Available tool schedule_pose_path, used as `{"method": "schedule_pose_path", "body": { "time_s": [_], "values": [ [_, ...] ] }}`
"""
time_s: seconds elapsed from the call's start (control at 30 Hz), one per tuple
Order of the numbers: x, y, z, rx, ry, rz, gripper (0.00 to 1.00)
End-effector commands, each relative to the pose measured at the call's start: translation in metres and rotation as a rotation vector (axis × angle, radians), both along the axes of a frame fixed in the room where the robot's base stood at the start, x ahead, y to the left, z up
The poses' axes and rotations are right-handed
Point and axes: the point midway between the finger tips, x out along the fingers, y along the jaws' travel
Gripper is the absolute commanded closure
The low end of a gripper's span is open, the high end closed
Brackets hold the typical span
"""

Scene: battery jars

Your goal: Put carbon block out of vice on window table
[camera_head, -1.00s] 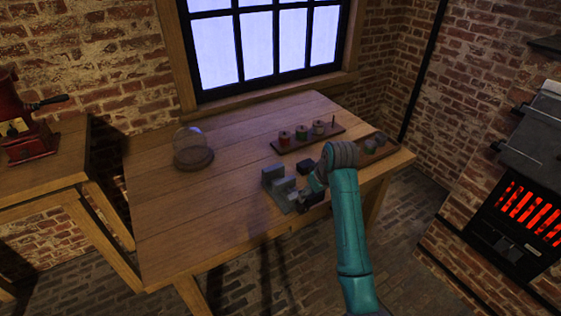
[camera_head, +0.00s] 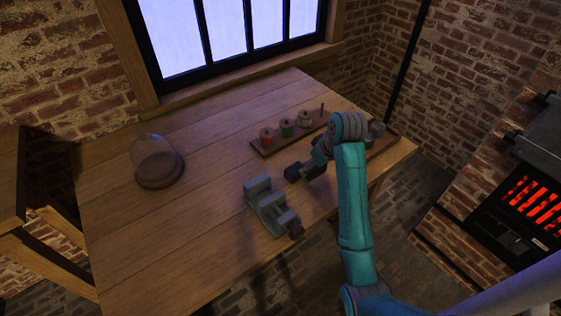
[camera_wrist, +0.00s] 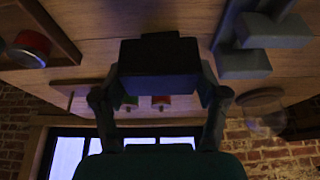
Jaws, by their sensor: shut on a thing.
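In the wrist view my gripper (camera_wrist: 160,95) has its two fingers on either side of a dark block, the carbon block (camera_wrist: 160,57), and is shut on it. In the head view the carbon block (camera_head: 294,172) shows as a small dark piece at the tip of my gripper (camera_head: 306,170). I cannot tell whether it touches the table. The grey vice (camera_head: 268,206) stands on the window table (camera_head: 200,215) to the left of my gripper, apart from the block. Its jaws look empty. The vice also shows at upper right in the wrist view (camera_wrist: 262,38).
A wooden rack (camera_head: 262,151) with several coloured spools stands just behind my gripper. A glass dome on a round base (camera_head: 158,170) stands at the table's left. Another tray lies partly hidden behind my arm at the right. The table between dome and vice is clear.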

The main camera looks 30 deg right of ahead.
Motion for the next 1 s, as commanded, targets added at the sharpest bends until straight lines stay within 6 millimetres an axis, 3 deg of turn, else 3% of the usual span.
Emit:
{"method": "schedule_pose_path", "body": {
  "time_s": [0.3, 0.57, 0.8, 1.0],
  "values": [
    [-0.001, 0.001, -0.050, 0.001, 0.002, -0.001, 0.71],
    [0.000, 0.001, -0.069, 0.001, 0.002, -0.001, 0.71],
    [0.000, 0.000, -0.097, 0.001, 0.002, -0.001, 0.71],
    [0.000, 0.000, -0.098, 0.000, 0.000, 0.000, 0.71]
  ]
}}
